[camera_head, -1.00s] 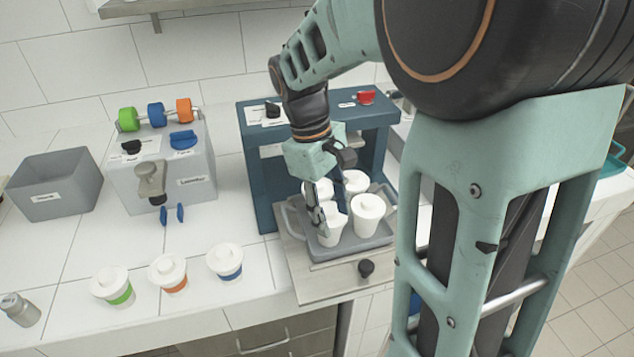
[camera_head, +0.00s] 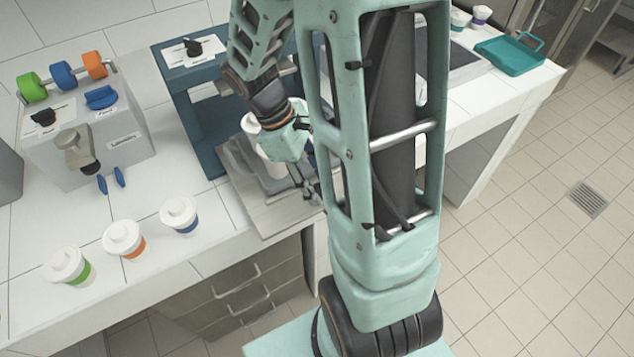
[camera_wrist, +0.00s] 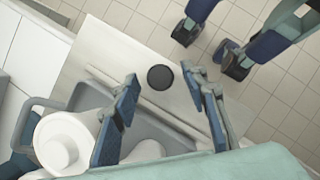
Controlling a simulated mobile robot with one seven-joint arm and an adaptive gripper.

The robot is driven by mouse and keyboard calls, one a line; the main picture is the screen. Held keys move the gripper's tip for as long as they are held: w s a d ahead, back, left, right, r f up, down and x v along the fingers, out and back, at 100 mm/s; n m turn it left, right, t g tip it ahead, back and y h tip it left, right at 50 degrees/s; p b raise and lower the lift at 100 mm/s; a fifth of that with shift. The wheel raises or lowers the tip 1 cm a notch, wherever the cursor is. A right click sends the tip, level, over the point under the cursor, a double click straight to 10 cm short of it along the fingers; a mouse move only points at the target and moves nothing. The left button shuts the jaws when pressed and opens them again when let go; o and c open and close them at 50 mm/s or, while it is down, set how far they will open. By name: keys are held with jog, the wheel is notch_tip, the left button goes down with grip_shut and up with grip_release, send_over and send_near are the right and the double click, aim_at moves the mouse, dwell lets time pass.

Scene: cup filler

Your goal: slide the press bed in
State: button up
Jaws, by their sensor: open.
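The press bed (camera_head: 262,214) is a flat metal plate that sticks out of the blue press frame (camera_head: 190,112) toward the counter's front edge. It also shows in the wrist view (camera_wrist: 115,58). A grey tray (camera_wrist: 185,138) with white lidded cups (camera_wrist: 65,142) stands on it. The bed's round black knob (camera_wrist: 160,77) shows in the wrist view between my two fingertips; I cannot tell how far below them it is. In the head view my arm and gripper hide the knob. My gripper (camera_head: 310,192) is open and empty, near the bed's front edge.
Three white cups with green, orange and blue bands (camera_head: 180,215) stand left of the bed. A grey dispenser (camera_head: 90,140) with coloured rolls is behind them. A teal tray (camera_head: 510,55) lies at the far right. Open floor (camera_head: 530,240) lies right of the counter.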

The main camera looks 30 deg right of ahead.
jog(key=shift+s+d+f, duration=0.1)
jog(key=shift+f, duration=0.15)
grip_shut()
dwell(0.3)
